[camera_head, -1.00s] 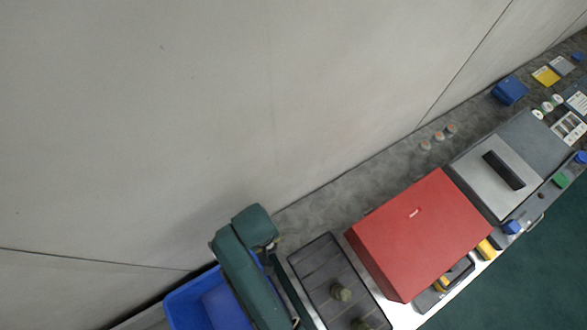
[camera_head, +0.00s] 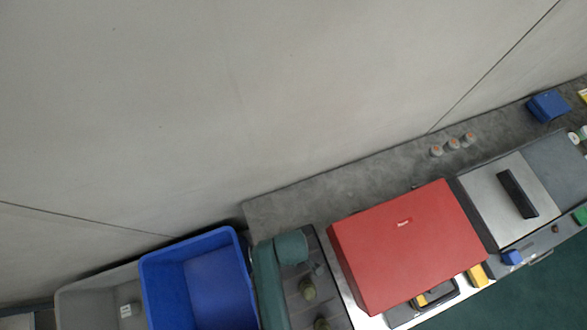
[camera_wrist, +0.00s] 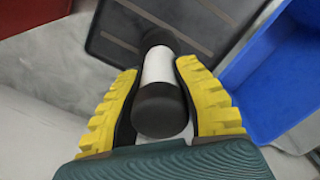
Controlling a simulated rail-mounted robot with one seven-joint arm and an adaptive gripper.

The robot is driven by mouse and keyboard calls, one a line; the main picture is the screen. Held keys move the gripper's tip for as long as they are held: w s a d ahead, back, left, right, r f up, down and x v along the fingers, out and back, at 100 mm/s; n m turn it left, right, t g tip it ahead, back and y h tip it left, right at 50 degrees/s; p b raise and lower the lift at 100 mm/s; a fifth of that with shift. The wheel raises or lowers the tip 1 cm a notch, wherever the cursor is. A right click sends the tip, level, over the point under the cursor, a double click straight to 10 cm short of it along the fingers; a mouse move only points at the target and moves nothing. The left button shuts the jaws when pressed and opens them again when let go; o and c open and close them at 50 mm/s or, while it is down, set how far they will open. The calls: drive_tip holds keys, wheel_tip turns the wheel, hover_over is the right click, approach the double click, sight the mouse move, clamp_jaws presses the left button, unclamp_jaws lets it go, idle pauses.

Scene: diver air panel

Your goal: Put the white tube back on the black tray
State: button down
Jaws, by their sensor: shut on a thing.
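The white tube (camera_wrist: 158,66), with dark grey end caps, shows in the wrist view between the two yellow-padded fingers of my gripper (camera_wrist: 166,86). My gripper is shut on it. The tube's far end points at the black tray (camera_wrist: 112,47), and I cannot tell whether it touches the tray. The black tray also shows in the head view (camera_head: 335,318), left of the red box, with my green arm over its left part. The tube is not clearly visible in the head view.
A red box (camera_head: 408,245) stands right of the tray. A blue bin (camera_head: 190,250) and a grey bin (camera_head: 90,300) are on the left. Two olive knob-like things (camera_head: 307,288) are on the tray. Three small orange-topped cylinders (camera_head: 453,143) stand near the wall.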

drive_tip(key=shift+f, duration=0.5)
drive_tip(key=shift+f, duration=0.2)
drive_tip(key=c, duration=0.9)
unclamp_jaws()
drive_tip(key=shift+r, duration=0.15)
